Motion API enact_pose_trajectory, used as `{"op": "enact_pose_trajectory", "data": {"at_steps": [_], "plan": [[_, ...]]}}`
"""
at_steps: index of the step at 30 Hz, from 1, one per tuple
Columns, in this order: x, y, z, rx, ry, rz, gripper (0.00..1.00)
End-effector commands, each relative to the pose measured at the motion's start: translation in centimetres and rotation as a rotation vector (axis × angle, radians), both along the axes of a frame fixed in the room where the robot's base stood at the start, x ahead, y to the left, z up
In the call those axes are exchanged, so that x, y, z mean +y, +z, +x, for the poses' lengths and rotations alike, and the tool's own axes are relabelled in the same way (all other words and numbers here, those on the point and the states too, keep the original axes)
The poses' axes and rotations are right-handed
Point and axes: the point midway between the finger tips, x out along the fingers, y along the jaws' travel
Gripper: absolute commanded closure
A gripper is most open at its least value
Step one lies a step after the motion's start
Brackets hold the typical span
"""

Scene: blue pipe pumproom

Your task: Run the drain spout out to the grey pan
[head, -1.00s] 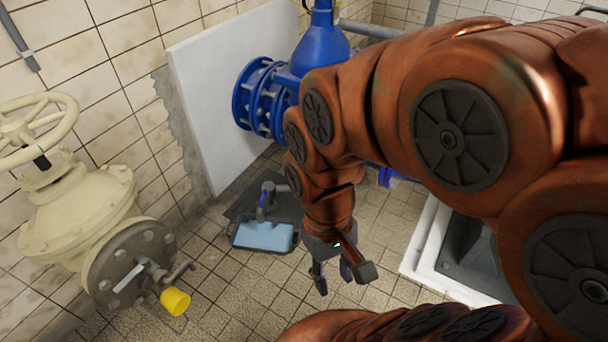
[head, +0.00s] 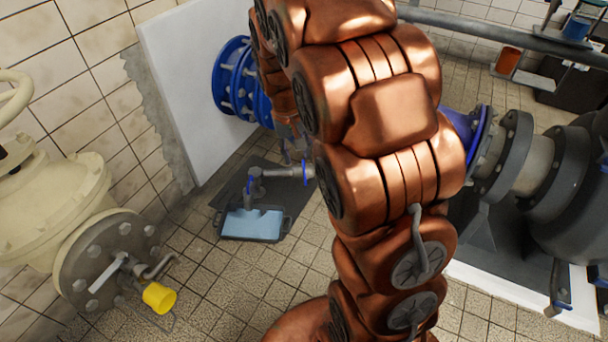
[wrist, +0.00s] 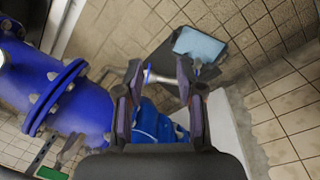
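The dark grey pan (head: 250,240) stands on the floor with a light blue surface inside; it also shows at the top of the wrist view (wrist: 178,53). A grey drain spout (head: 275,174) with an elbow and blue parts sits over the pan's back edge. In the wrist view a thin light pipe (wrist: 162,79) with a blue piece lies between my fingertips in the picture; contact cannot be told. My gripper (wrist: 158,72) is open, its two fingers well apart. In the head view my arm hides most of it.
A cream valve (head: 60,200) with a yellow-capped outlet (head: 159,298) stands at the left. A white panel (head: 185,100) and blue flanged pipe (head: 238,85) are behind. Large grey pipework (head: 530,165) fills the right. Tiled floor (head: 225,290) is free in front of the pan.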

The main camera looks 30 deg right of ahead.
Motion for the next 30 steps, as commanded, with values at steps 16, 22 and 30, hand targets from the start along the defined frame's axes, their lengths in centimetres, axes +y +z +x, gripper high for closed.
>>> {"op": "enact_pose_trajectory", "data": {"at_steps": [16, 22, 30], "plan": [[-9.5, -13.8, 14.5, -0.137, -0.064, -0.062, 0.62], [-12.5, -19.7, 18.6, -0.187, -0.08, -0.069, 0.62], [-16.2, -28.0, 23.4, -0.264, -0.1, -0.068, 0.62]]}}
